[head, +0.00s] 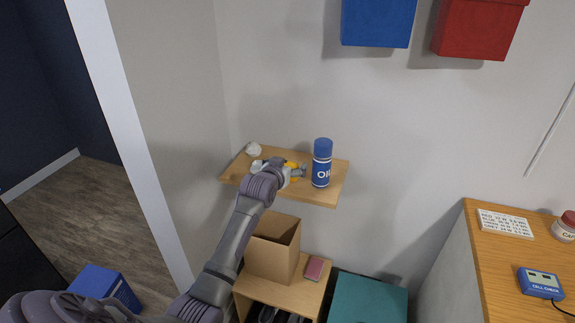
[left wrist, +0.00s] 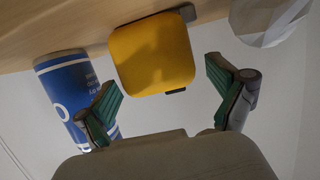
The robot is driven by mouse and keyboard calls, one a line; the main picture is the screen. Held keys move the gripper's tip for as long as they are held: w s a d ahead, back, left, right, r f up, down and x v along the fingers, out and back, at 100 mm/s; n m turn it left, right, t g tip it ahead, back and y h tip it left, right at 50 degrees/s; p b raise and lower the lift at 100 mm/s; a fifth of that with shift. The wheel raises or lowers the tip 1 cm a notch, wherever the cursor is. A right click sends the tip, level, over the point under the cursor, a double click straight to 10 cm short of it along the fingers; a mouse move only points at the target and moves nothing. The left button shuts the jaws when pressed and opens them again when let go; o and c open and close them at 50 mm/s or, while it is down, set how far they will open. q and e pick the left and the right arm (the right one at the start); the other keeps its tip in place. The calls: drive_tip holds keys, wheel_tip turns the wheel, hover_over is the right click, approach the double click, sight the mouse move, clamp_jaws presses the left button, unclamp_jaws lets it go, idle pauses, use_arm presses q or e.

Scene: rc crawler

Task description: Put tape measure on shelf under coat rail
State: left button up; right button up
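The yellow tape measure (left wrist: 152,52) rests against the wooden wall shelf (left wrist: 40,28) in the left wrist view. In the head view only a small yellow part of the tape measure (head: 291,165) shows past my gripper at the shelf (head: 318,195). My left gripper (head: 290,172) is at the shelf, its green-padded fingers spread apart. In the wrist view the fingers of my left gripper (left wrist: 163,80) stand either side of the tape measure's near end, with visible gaps. No coat rail can be made out. My right gripper is not in view.
A blue oil can (head: 322,163) stands close right of the gripper; a white lump (head: 253,149) is at the shelf's left. Below are an open cardboard box (head: 272,250) and a teal box (head: 368,300). Blue (head: 378,22) and red (head: 478,28) boxes are above.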

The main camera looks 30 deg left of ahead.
use_arm(q)
drive_tip(key=shift+r, duration=0.15)
drive_tip(key=b+v, duration=0.1)
drive_tip(key=v, duration=1.1)
